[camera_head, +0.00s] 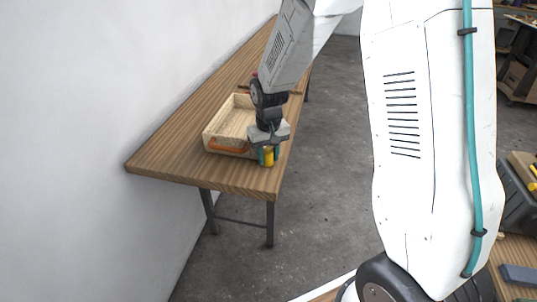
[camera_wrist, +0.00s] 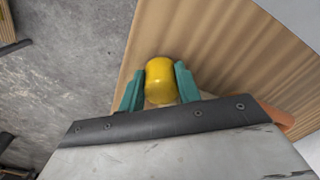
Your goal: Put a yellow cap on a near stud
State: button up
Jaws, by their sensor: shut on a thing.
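A yellow cap (camera_wrist: 160,80) is held between the teal fingers of my gripper (camera_wrist: 158,88) in the wrist view. In the head view the cap (camera_head: 268,157) shows below my gripper (camera_head: 267,156), near the front right edge of the wooden table (camera_head: 165,165). I cannot tell whether the cap touches the table top. No stud can be made out clearly in either view.
A light wooden tray (camera_head: 212,125) stands on the table just left of my gripper, with an orange thing (camera_head: 228,148) at its near side. A white wall (camera_head: 90,90) runs along the table's left. Grey concrete floor (camera_head: 330,190) lies to the right.

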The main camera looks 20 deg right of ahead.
jog(key=o, duration=1)
jog(key=shift+f, duration=0.1)
